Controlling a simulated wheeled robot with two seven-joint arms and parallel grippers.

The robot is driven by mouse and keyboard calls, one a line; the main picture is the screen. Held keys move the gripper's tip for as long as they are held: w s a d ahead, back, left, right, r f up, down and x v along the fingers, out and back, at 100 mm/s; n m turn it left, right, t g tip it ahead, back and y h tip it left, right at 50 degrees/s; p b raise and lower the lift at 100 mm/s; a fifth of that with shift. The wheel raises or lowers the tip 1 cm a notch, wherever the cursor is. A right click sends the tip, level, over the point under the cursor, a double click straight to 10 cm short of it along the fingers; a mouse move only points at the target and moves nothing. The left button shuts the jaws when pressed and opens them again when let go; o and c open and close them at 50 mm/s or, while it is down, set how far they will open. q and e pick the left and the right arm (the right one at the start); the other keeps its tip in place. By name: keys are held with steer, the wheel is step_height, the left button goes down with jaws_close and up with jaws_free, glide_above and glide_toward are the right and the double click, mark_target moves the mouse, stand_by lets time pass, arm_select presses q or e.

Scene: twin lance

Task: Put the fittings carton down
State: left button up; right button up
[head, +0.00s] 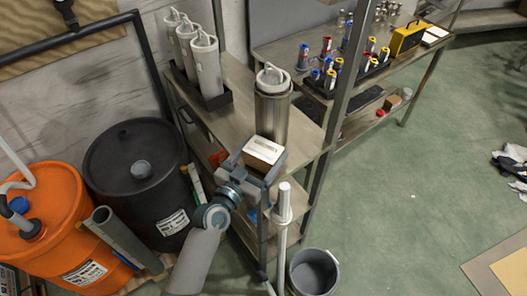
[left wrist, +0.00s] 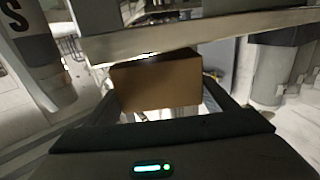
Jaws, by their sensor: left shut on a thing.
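The fittings carton (head: 263,151) is a small box with a white printed top and brown sides. My left gripper (head: 262,166) is shut on it, with a finger on either side. In the head view the carton is at the front edge of the metal shelf unit's top (head: 305,132), in front of a steel cylinder. In the left wrist view the carton's plain brown face (left wrist: 156,83) shows between the fingers (left wrist: 165,100), close to a shelf edge. I cannot tell whether the carton touches the shelf. My right gripper is not in view.
The steel canister (head: 271,112) stands just behind the carton. Several white cylinders (head: 205,65) stand in a black tray at the back left. A white-capped pole (head: 283,205) and a grey bucket (head: 313,272) are at the right of my arm. Black (head: 130,165) and orange drums (head: 50,225) stand left.

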arm_select(q)
step_height(320, 180, up, 4)
steer(key=p, duration=0.3)
steer(key=s+d+r+p, duration=0.6)
steer(key=s+d+p, duration=0.1)
steer(key=d+p, duration=0.1)
steer(key=shift+s+d+p, duration=0.3)
steer(key=shift+s+d, duration=0.05)
steer(key=shift+d, duration=0.05)
steer(key=shift+f, duration=0.1)
steer(key=s+a+n+t+y+b, duration=0.1)
steer(key=s+a+n+y+b, duration=0.1)
steer(key=a, duration=0.7)
steer(key=s+a+n+t+y+b, duration=0.1)
steer(key=s+a+n+y+b, duration=0.1)
steer(key=a+y+b, duration=0.2)
steer(key=s+a+f+n+y+b, duration=0.1)
steer(key=a+b, duration=0.7)
steer(key=a, duration=0.8)
steer(key=shift+s+a+n+t+y, duration=0.35)
steer(key=shift+s+n+y, duration=0.4)
steer(key=shift+y, duration=0.55)
steer(key=shift+d+f, duration=0.1)
